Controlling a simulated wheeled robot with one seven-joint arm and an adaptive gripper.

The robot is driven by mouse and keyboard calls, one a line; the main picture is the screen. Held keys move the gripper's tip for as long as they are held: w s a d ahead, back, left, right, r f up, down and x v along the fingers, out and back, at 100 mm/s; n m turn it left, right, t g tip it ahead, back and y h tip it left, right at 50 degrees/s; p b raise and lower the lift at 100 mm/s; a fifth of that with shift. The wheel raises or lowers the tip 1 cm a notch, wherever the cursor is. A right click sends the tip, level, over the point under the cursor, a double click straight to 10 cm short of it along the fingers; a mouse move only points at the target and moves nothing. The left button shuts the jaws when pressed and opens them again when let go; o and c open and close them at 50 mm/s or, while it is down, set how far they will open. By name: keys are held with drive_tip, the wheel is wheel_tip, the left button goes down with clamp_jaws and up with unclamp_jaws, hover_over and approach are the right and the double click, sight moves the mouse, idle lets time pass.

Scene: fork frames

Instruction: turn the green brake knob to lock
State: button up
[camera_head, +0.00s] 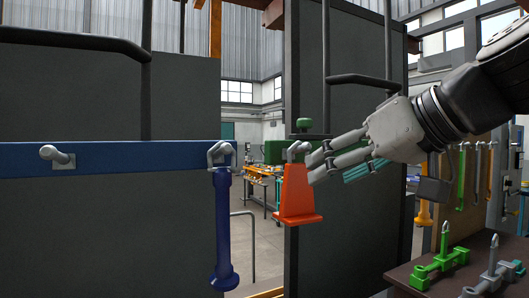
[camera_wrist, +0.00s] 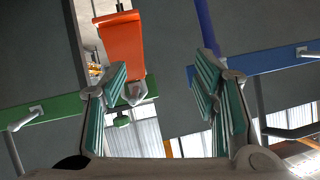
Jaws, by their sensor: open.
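The green knob (camera_head: 303,125) stands on top of the green bar (camera_head: 275,151) in the head view, above an orange wedge-shaped piece (camera_head: 297,195) that hangs from a grey hook. My gripper (camera_head: 313,168) is open and empty, its fingertips just right of the hook and the wedge's upper part, lower than the knob. In the wrist view, the picture is turned over. The knob (camera_wrist: 121,120) shows close to the inner side of the left finger, with the wedge (camera_wrist: 120,45) beyond that finger. I cannot tell whether a finger touches the wedge or hook.
A blue bar (camera_head: 110,158) with a grey handle (camera_head: 57,155) crosses the left dark panel, and a blue handle (camera_head: 223,228) hangs at its end. A gap separates the two panels. A bench (camera_head: 470,257) with green and grey clamps stands at lower right.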

drive_tip(key=w+d+r+t+b, duration=0.25)
drive_tip(key=w+b, duration=0.35)
drive_tip(key=w, duration=0.3)
drive_tip(key=t+h+b, duration=0.1)
drive_tip(key=t+b, duration=0.3)
drive_tip(key=b, duration=0.4)
approach(309, 120)
drive_tip(key=p+x, duration=0.2)
drive_tip(key=x, duration=1)
drive_tip(key=shift+a, duration=0.1)
drive_tip(key=c, duration=1.2)
